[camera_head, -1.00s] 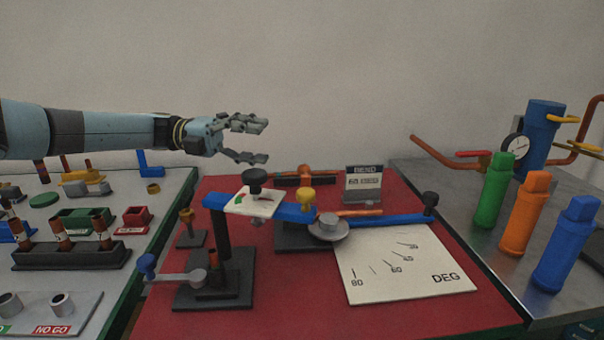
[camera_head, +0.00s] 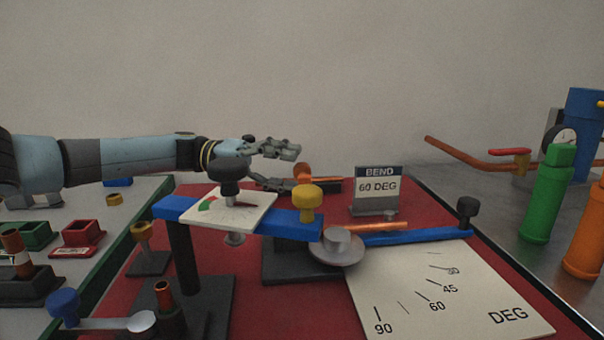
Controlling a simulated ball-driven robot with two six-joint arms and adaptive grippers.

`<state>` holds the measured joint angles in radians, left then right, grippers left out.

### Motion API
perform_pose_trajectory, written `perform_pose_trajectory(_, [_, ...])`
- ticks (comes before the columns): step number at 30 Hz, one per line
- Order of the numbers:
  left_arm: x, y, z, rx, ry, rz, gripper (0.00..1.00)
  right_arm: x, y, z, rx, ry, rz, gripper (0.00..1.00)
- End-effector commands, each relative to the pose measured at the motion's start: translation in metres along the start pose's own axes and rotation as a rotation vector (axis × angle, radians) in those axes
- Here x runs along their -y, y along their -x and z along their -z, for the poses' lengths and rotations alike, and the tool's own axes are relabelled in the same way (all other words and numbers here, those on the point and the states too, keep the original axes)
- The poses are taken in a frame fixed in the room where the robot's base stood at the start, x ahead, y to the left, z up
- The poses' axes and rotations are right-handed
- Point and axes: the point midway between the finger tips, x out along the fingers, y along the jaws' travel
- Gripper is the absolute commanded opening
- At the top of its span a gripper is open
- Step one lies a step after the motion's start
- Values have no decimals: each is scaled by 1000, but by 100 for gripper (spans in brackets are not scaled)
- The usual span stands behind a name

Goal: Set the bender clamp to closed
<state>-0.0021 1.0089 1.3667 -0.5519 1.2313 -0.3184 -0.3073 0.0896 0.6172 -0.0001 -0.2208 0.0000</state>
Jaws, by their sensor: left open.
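The bender on the red mat has a round grey disc (camera_head: 336,251), a blue handle (camera_head: 410,238) with a black end knob, and a copper tube (camera_head: 378,227). A yellow knob (camera_head: 306,196) stands upright beside the disc, at the right end of a blue beam (camera_head: 180,209). A black knob (camera_head: 230,168) stands over a white plate (camera_head: 228,213) with green and red marks. Which knob works the clamp is not labelled. My left gripper (camera_head: 293,168) is open and empty, above and behind the yellow knob. The black knob partly covers its wrist. My right gripper is not in view.
A sign (camera_head: 378,190) reads BEND 60 DEG. A degree plate (camera_head: 470,300) lies front right. A blue-handled crank (camera_head: 66,304) is front left. Green (camera_head: 548,200) and orange (camera_head: 586,235) cylinders stand at right.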

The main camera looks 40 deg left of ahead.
Motion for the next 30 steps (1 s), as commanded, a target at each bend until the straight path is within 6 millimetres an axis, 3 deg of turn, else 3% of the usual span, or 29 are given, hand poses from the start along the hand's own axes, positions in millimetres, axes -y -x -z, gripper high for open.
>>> perform_pose_trajectory(6, [0, -28, 0, 0, -1, 2, 52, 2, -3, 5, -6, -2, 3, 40])
perform_pose_trajectory(17, [0, -32, 0, 1, 0, -1, 51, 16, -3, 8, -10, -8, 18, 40])
perform_pose_trajectory(27, [0, -32, 0, 1, 0, -1, 7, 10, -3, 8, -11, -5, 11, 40])
perform_pose_trajectory(30, [0, -32, 0, 1, 0, -1, 0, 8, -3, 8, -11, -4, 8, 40])
